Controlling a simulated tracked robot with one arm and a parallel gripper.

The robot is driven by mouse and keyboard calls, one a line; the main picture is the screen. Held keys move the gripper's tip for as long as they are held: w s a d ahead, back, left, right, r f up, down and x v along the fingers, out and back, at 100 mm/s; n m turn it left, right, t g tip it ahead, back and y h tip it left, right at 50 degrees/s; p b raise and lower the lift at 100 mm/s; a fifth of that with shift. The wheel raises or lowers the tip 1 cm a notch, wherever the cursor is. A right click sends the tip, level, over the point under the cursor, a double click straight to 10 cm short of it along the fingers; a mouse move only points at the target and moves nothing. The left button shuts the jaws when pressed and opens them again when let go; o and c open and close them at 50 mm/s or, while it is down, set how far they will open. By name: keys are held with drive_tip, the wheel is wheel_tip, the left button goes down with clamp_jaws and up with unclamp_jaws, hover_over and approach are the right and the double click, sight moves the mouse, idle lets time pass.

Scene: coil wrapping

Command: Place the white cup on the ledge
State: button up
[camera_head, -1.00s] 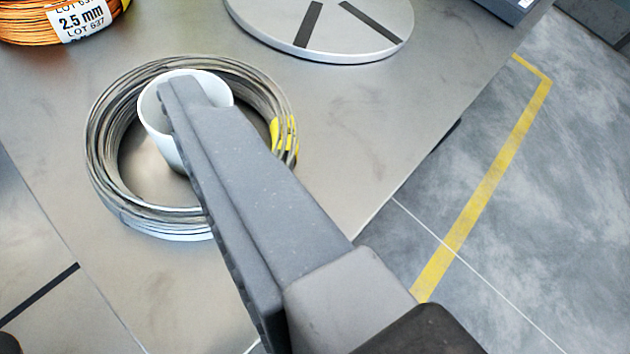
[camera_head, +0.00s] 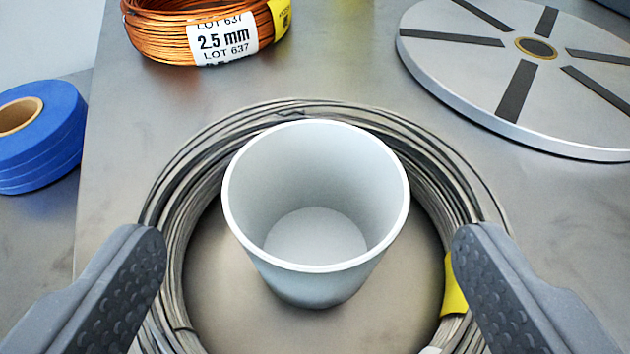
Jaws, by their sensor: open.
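The white cup (camera_head: 315,285) stands upright and empty inside the ring of a grey wire coil (camera_head: 185,190), on the metal table. Bare table shows between the cup and the coil at the left, right and front. My gripper (camera_head: 308,245) is open, with one finger on each side of the cup and clear gaps to it. The fingers overlap the left and right sides of the coil in the picture; I cannot tell whether they touch it. No ledge can be made out for certain.
A copper wire coil (camera_head: 160,35) labelled 2.5 mm lies at the back left. A blue tape roll (camera_head: 40,140) is at the far left. A round grey turntable (camera_head: 450,75) with dark strips is at the back right. The metal table (camera_head: 345,60) is bare between them.

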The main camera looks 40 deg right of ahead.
sight(314, 157)
drive_tip(key=shift+b+x, duration=0.55)
drive_tip(key=shift+x, duration=1.75)
drive_tip(key=shift+w+d+f, duration=0.2)
drive_tip(key=shift+w+d, duration=0.1)
drive_tip(key=shift+d, duration=0.05)
drive_tip(key=c, duration=1.1)
drive_tip(key=shift+r, duration=0.15)
drive_tip(key=shift+c, duration=0.2)
